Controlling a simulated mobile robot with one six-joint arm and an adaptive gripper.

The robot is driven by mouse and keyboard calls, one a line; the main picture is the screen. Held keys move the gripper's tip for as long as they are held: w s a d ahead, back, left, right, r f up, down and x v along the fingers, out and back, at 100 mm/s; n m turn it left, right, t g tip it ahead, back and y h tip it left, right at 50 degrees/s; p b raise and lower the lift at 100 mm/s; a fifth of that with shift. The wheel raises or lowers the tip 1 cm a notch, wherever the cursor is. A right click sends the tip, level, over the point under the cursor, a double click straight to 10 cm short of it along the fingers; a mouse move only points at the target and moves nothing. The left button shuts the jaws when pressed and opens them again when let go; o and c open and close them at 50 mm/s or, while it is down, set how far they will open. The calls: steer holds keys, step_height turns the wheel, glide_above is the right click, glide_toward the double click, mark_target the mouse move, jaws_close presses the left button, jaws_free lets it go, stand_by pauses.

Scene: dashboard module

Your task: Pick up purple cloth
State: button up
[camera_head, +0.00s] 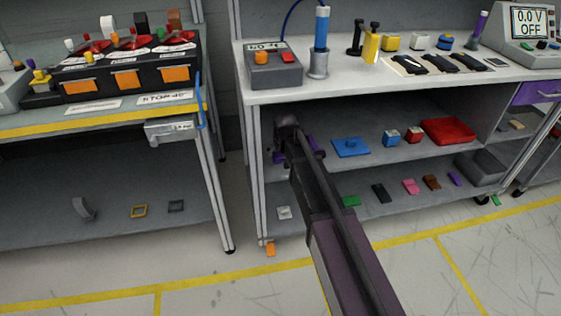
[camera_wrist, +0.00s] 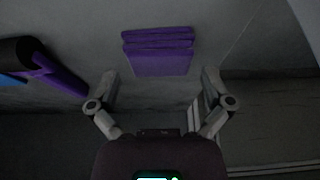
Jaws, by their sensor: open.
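A purple cloth (camera_wrist: 160,55), folded in layers, lies on a grey shelf surface in the upper middle of the wrist view. My gripper (camera_wrist: 160,77) is open and empty. Its two fingers are spread on either side, with the cloth ahead of and between the fingertip lines, apart from them. In the head view my gripper (camera_head: 286,128) is inside the left end of the workbench's middle shelf.
A purple and black item (camera_wrist: 50,72) lies left of the cloth. On the middle shelf (camera_head: 430,160) are a blue piece (camera_head: 351,147), small boxes and a red cloth (camera_head: 447,131). The bench top (camera_head: 345,76) is above my gripper; a leg (camera_head: 254,165) stands left.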

steer(key=shift+b+x, duration=0.6)
steer(key=shift+x, duration=0.35)
steer(key=c, duration=0.8)
